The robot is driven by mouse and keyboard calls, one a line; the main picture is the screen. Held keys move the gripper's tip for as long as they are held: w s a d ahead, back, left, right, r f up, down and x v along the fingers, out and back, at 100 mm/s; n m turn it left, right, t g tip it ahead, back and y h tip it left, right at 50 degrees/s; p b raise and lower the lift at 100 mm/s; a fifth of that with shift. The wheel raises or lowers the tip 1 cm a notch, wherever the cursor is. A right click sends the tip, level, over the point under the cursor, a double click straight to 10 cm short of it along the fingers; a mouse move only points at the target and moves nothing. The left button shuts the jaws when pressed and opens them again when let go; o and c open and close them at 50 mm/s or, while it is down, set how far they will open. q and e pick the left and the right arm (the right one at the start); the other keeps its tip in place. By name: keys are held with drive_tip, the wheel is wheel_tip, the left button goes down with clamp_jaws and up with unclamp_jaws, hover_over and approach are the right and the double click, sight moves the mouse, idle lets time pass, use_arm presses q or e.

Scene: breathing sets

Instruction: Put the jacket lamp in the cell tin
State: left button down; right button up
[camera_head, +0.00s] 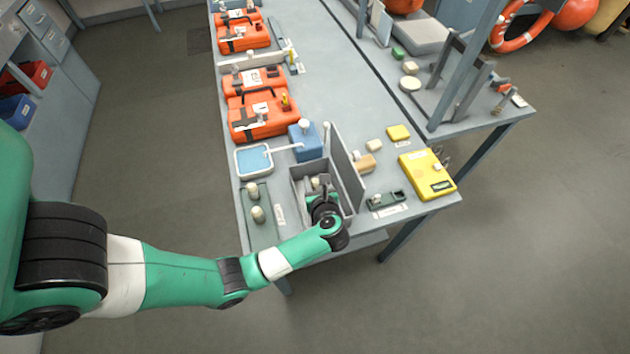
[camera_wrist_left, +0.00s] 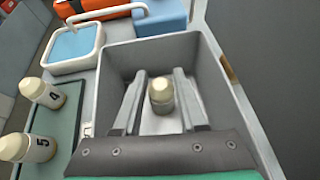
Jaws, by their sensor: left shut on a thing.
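My left gripper (camera_head: 319,190) reaches into a grey open-topped box (camera_wrist_left: 115,62), likely the cell tin, at the near end of the bench. The box also shows in the head view (camera_head: 297,177). In the left wrist view my left gripper (camera_wrist_left: 161,92) is shut on a small cream-capped cylinder (camera_wrist_left: 161,94), apparently the jacket lamp. It is upright between the fingertips, inside the box walls. I cannot tell whether it touches the floor of the box. My right gripper is not in view.
Two similar cylinders, marked 4 (camera_wrist_left: 42,92) and 5 (camera_wrist_left: 28,147), stand on a green mat (camera_wrist_left: 66,125) left of the box. A tall grey panel (camera_head: 346,165) rises along its right side. A blue-white tray (camera_head: 253,161) and blue block (camera_head: 305,142) stand behind.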

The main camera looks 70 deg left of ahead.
use_arm(q)
drive_tip(key=shift+f, duration=0.2)
drive_tip(key=shift+c, duration=2.3)
unclamp_jaws()
drive_tip(key=shift+r, duration=0.25)
drive_tip(key=shift+d+r, duration=0.15)
drive_tip(key=shift+d, duration=0.1)
drive_tip(key=p+v, duration=0.2)
drive_tip(key=v, duration=0.9)
drive_tip(key=shift+d, duration=0.2)
drive_tip(key=shift+s, duration=0.1)
